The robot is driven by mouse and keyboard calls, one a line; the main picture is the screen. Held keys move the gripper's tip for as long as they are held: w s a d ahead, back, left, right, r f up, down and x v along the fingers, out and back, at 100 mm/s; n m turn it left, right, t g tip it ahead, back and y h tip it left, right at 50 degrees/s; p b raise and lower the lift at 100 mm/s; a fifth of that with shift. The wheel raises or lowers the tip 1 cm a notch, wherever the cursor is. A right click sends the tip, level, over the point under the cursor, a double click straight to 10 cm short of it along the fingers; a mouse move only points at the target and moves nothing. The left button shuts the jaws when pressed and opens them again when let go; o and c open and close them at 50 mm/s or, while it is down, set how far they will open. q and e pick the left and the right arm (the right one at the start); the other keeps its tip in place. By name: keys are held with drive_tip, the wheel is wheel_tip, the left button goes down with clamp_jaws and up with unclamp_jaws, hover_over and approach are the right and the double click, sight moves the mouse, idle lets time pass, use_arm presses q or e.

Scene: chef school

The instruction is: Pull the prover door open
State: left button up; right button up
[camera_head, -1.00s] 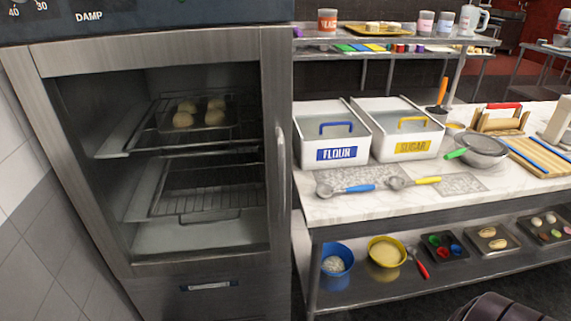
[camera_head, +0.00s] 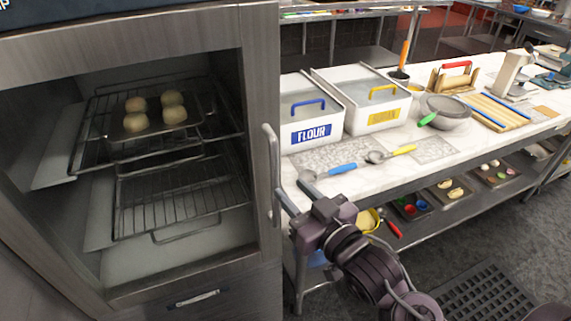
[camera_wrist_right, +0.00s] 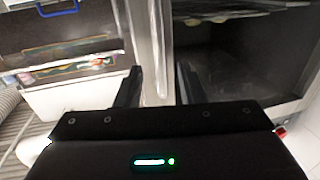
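The prover (camera_head: 262,60) is a steel cabinet at the left of the head view. Its framed door looks shut, and dough balls on racks show through its window. The door handle (camera_head: 273,170) is an upright pale bar on the door's right edge. My right gripper (camera_head: 290,188) is at the handle's lower part, coming from the right. In the right wrist view its two dark fingers (camera_wrist_right: 158,88) are apart, with the upright bar between them in the picture. I cannot tell whether they touch it. My left gripper is not in view.
A marble-topped counter (camera_head: 345,185) stands right of the prover, holding a flour bin (camera_head: 312,108), a sugar bin (camera_head: 375,104) and scoops. Its lower shelf holds bowls and trays. The floor (camera_head: 430,265) in front is open, with a dark grate (camera_head: 487,298).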

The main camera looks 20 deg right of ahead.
sight(277, 173)
drive_tip(key=shift+w+r, duration=0.2)
drive_tip(key=shift+w, duration=0.25)
drive_tip(key=p+x, duration=0.2)
drive_tip(key=x, duration=0.3)
drive_tip(key=shift+w+a, duration=0.2)
drive_tip(key=shift+w, duration=0.15)
drive_tip(key=shift+w+a, duration=0.1)
drive_tip(key=shift+w, duration=0.25)
drive_tip(key=shift+f, duration=0.1)
clamp_jaws()
